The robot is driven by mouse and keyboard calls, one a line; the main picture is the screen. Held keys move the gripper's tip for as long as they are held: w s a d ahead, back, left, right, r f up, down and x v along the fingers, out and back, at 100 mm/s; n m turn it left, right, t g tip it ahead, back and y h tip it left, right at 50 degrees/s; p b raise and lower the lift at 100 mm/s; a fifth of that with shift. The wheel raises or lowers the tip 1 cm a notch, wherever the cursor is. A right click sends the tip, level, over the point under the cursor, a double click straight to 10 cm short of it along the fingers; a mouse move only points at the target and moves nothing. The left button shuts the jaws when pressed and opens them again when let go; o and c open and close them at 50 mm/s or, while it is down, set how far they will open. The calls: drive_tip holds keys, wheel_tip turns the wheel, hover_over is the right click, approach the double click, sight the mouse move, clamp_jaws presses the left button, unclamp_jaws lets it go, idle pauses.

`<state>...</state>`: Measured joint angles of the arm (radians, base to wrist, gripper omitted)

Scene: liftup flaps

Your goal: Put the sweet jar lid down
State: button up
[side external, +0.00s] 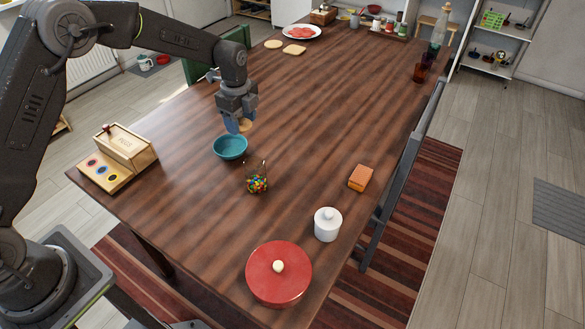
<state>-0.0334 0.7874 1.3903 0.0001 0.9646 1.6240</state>
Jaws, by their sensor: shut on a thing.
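The sweet jar (257,184) is a small clear glass jar with many-coloured sweets in it, standing without a lid on the wooden table (310,110). My gripper (239,127) is shut on a small tan, wood-coloured piece that looks like the sweet jar lid (246,125). The gripper points down just behind the teal bowl (230,149), beyond the jar. The lid is partly hidden by the blue fingers. I cannot tell exactly how high it is above the table.
A wooden box (124,146) with coloured discs stands at the left edge. Flatbreads (293,49) and a plate (300,32) lie far back. The table's middle right is clear.

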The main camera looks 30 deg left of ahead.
drive_tip(key=w+d+f+m, duration=0.1)
drive_tip(key=w+d+f, duration=0.2)
drive_tip(key=f, duration=0.1)
hover_over(298, 173)
wheel_tip(298, 173, down, 6)
drive_tip(key=shift+f, duration=2)
drive_tip(key=shift+f, duration=0.1)
drive_tip(key=o, duration=0.9)
